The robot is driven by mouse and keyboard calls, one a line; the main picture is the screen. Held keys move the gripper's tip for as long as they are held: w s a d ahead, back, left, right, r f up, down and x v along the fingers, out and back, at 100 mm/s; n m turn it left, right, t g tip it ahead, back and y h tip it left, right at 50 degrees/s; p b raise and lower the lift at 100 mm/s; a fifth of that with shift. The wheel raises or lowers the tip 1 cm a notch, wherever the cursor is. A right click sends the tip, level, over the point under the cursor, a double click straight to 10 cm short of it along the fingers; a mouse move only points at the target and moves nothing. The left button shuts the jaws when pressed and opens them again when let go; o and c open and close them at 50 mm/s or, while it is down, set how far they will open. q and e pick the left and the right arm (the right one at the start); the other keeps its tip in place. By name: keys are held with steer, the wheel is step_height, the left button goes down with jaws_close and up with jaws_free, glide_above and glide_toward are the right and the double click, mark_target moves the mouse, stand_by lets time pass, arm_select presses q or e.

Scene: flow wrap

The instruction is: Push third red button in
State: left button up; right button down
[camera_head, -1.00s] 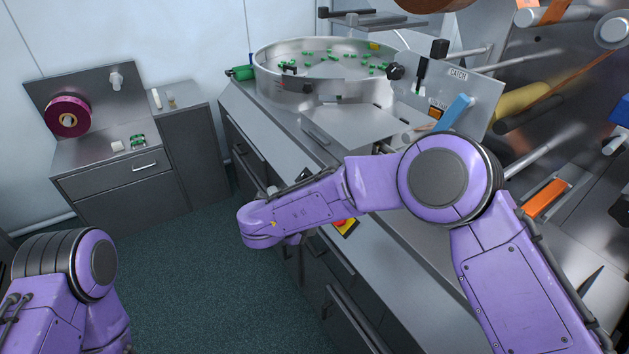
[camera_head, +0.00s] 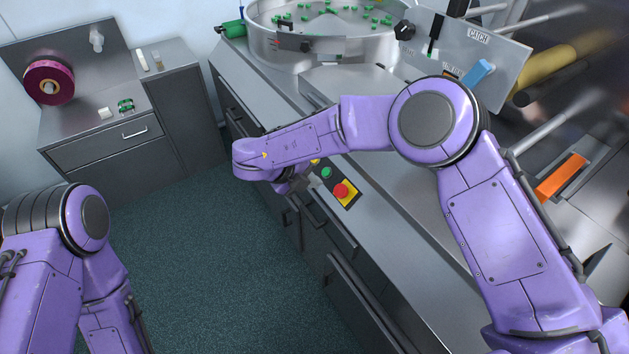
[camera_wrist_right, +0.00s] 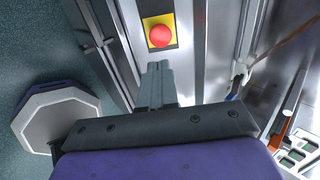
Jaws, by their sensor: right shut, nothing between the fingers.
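A round red button (camera_head: 341,190) sits on a yellow plate on the front edge of the long grey counter. It also shows in the right wrist view (camera_wrist_right: 160,35), straight ahead of the fingertips. My right gripper (camera_wrist_right: 159,66) is shut and empty, its fingers pointing towards the button with a small gap in the picture; I cannot tell the true distance. In the head view the right gripper is mostly hidden below my purple wrist. A green button (camera_head: 326,173) lies beside the red one. No other red button shows clearly. My left gripper is out of view.
A round metal bowl (camera_head: 262,45) with small green pieces stands at the counter's far end. Drawer handles (camera_head: 342,270) stick out along the counter's front. A low cabinet (camera_head: 95,150) stands at the left. The floor between is clear.

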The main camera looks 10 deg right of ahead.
steer(key=p, duration=0.3)
glide_toward(340, 192)
steer(key=d+f, duration=0.2)
steer(key=x, duration=0.4)
steer(key=shift+w+a+p, duration=0.2)
steer(key=shift+w+p, duration=0.15)
steer(key=shift+p, duration=0.05)
steer(key=shift+f, duration=0.1)
steer(key=shift+s, duration=0.1)
